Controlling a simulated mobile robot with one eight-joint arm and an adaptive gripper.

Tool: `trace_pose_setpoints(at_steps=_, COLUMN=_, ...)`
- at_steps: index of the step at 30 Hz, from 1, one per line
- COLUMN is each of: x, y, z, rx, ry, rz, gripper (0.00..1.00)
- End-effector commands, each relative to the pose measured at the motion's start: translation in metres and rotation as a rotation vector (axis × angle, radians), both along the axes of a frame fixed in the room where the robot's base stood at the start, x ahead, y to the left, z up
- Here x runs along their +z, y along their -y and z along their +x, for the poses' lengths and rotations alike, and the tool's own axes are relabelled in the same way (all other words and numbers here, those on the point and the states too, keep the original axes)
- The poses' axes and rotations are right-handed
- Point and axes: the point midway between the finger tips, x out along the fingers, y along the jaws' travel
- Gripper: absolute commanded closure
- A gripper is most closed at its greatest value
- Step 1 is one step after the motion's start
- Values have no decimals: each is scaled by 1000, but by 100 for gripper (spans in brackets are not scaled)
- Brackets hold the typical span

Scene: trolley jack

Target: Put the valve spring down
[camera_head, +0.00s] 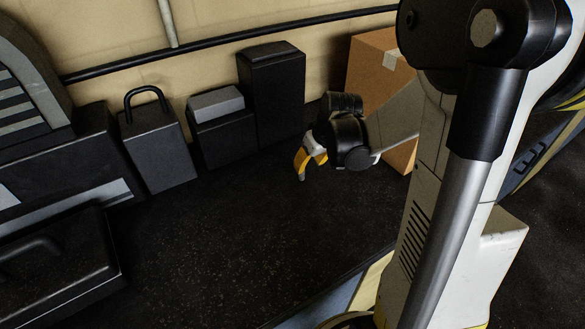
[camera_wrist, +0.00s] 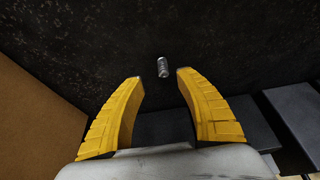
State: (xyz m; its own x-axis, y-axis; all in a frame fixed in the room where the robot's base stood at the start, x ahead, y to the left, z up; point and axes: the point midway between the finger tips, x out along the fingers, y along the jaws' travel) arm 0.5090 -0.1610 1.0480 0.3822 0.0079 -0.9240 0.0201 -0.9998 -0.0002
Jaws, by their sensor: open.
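The valve spring (camera_wrist: 163,67) is a small silvery coil on the dark speckled surface (camera_wrist: 220,40). In the wrist view it lies just beyond the fingertips, between their lines and nearer the right one, apart from both. My gripper (camera_wrist: 158,76) has two yellow ridged fingers spread open with nothing between them. In the head view my gripper (camera_head: 303,172) hangs over the dark surface, left of the cardboard box. I cannot make out the spring in the head view.
A cardboard box (camera_head: 374,62) stands behind my arm. Black blocks (camera_head: 272,95) and a weight with a handle (camera_head: 158,150) line the back wall. A black case (camera_head: 60,262) is at the front left. The middle of the surface is clear.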

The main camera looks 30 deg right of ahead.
Motion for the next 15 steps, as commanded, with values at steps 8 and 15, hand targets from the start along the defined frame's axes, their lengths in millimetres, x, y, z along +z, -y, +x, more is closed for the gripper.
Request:
trace_pose_setpoints(at_steps=8, x=-28, y=-2, z=12, rx=0, ry=0, rz=0, gripper=58)
trace_pose_setpoints(at_steps=15, x=-62, y=-6, z=27, rx=0, ry=0, rz=0, gripper=58)
